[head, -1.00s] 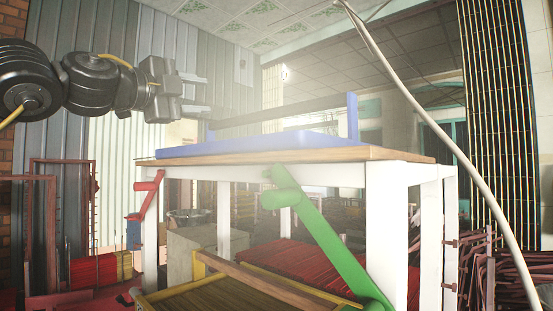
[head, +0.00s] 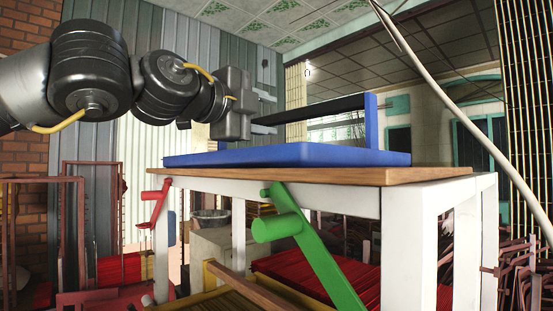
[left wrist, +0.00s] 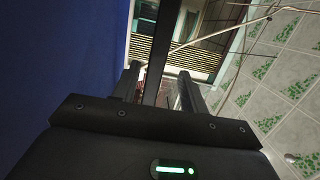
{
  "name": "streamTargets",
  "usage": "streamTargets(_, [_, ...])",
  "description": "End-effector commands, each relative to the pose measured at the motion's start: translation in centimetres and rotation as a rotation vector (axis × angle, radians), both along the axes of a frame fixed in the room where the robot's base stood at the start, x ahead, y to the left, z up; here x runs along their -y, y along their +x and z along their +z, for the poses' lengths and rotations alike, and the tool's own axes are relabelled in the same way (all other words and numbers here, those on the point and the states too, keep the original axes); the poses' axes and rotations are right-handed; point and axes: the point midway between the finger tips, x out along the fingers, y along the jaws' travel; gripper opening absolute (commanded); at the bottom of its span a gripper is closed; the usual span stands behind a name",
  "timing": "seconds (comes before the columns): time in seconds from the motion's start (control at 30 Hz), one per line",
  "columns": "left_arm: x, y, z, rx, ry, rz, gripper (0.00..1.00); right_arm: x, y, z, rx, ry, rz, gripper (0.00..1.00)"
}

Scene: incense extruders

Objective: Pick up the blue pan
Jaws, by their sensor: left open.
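The blue pan (head: 285,154) lies on the table in the head view. It has a flat blue base, a blue upright at its right end and a long dark handle bar (head: 330,106) above it. My left gripper (head: 274,111) is open at the left part of this bar. In the left wrist view, the bar (left wrist: 158,45) runs between the two open fingers (left wrist: 160,78), and the pan's blue surface (left wrist: 60,55) fills the left side. The pan's left upright is hidden behind my gripper. My right gripper is not in view.
The table (head: 420,177) has a wooden top and white legs, with a green lever (head: 315,255) and a red lever (head: 155,203) below its front edge. A pale cable (head: 460,117) hangs at the right. The space above the bar is clear.

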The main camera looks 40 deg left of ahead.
Motion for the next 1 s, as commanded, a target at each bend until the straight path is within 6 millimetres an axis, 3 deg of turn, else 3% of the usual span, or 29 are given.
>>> streamTargets(0.17, [0.0,1.3,0.0,-0.004,0.001,-0.002,0.44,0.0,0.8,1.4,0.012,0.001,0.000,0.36])
streamTargets(0.4, [-0.2,4.6,-0.5,-0.002,0.000,-0.002,0.44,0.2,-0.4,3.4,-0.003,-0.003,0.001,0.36])
streamTargets(0.7, [-0.2,5.2,-0.8,0.001,0.000,-0.002,0.44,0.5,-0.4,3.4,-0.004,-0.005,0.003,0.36])
streamTargets(1.0, [-0.2,5.2,-0.8,0.001,0.001,-0.002,0.07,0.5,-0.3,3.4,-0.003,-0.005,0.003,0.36])
